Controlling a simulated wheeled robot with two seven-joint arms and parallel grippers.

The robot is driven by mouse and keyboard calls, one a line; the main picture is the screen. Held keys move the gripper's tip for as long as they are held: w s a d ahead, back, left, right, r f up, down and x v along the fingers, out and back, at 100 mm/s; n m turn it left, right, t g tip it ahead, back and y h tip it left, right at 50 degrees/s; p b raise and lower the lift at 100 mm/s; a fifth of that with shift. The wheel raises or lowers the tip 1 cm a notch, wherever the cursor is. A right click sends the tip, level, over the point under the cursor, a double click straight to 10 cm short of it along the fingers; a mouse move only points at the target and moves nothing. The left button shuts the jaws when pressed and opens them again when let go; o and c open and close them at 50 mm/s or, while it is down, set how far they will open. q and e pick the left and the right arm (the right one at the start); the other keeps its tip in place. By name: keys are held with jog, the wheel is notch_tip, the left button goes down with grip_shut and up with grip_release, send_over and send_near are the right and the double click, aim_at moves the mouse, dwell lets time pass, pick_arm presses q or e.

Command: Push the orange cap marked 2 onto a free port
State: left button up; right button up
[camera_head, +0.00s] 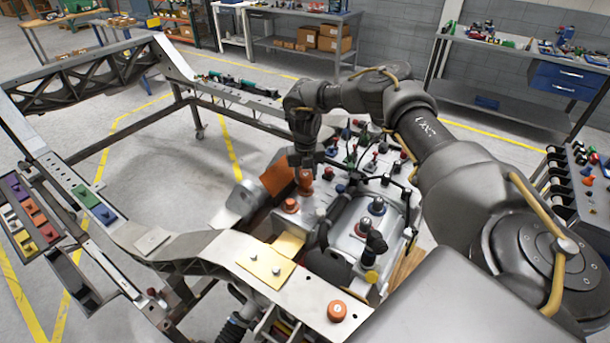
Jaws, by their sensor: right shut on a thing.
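My right gripper (304,161) points down over the metal box with ports (312,217). It is shut on a small orange cap (305,178), held at the box's left rear part; any mark on it is too small to read. I cannot tell whether this cap touches a port. Another orange cap (291,204) sits on the box's near left corner. One more orange cap (337,311) with a pale mark on top stands on the chassis frame in front. My forearm hides part of the box. My left gripper is not in view.
The chassis frame (215,249) surrounds the box on the left and front. Several coloured knobs and fittings crowd the box top. A tray of coloured blocks (33,218) is at the left, and a rack of caps (580,180) at the right. Workbenches stand behind.

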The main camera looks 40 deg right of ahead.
jog(key=shift+r+p, duration=0.1)
jog(key=shift+p, duration=0.4)
dwell(0.7)
jog(key=shift+f, duration=0.2)
jog(key=shift+f+b, duration=0.7)
jog(key=shift+f, duration=0.3)
jog(key=shift+f+b, duration=0.35)
jog(key=shift+f, duration=0.15)
jog(key=o, duration=1.2)
jog(key=shift+o, duration=0.2)
